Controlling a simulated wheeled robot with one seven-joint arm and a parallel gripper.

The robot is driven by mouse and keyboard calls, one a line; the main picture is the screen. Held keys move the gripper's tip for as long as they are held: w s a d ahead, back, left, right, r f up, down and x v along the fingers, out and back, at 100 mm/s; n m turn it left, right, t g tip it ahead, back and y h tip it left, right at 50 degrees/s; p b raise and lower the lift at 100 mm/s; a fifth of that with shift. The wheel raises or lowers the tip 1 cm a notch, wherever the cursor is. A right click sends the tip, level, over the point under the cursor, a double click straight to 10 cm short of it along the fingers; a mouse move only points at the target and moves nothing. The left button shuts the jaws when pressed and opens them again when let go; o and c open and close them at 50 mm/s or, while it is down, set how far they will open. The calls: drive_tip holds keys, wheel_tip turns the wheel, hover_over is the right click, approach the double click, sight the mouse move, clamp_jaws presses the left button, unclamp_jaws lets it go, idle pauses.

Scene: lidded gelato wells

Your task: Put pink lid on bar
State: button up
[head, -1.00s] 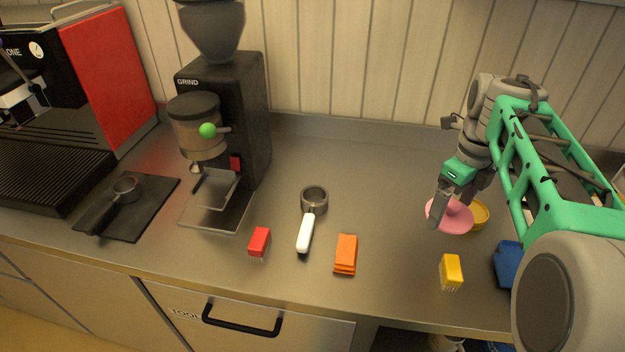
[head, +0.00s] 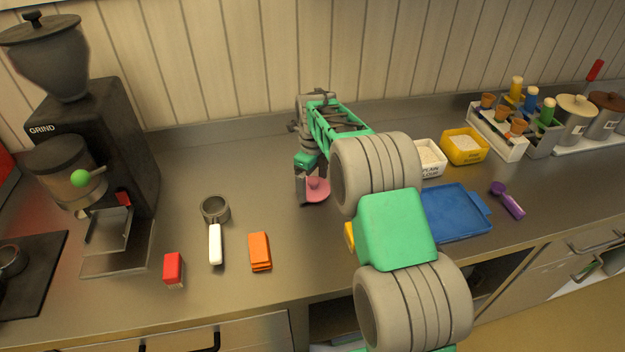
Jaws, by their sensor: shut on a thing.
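The pink lid (head: 318,191) is a round disc with a raised knob, in the middle of the head view. My gripper (head: 309,189) points down at it from the left and is shut on it, seemingly at the knob. The lid appears close to the steel bar top (head: 180,165); I cannot tell whether it touches the bar. My arm hides the area right of the lid.
Left of the lid are a portafilter (head: 215,228), an orange block (head: 260,252), a red brush (head: 173,269) and a grinder (head: 95,150). Right are a blue tray (head: 455,212), white tub (head: 430,158), yellow tub (head: 464,146), purple scoop (head: 508,200) and lidded wells (head: 575,120).

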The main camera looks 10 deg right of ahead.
sight(313, 180)
drive_tip(key=o, duration=1)
drive_tip(key=shift+f, duration=0.1)
wheel_tip(313, 180, up, 12)
drive_tip(key=b, duration=0.1)
drive_tip(key=s+r+n+t, duration=0.2)
drive_tip(key=s+r+n, duration=0.3)
drive_tip(key=s+n, duration=0.7)
drive_tip(key=s+f+n, duration=0.2)
drive_tip(key=s+n, duration=0.3)
drive_tip(key=s+f+n+t, duration=0.1)
drive_tip(key=s+f+n, duration=0.1)
drive_tip(key=s+n, duration=0.3)
drive_tip(key=s+f+n, duration=0.3)
drive_tip(key=s+n, duration=0.2)
drive_tip(key=s, duration=0.1)
drive_tip(key=shift+s+a+t, duration=0.3)
drive_tip(key=shift+s, duration=0.05)
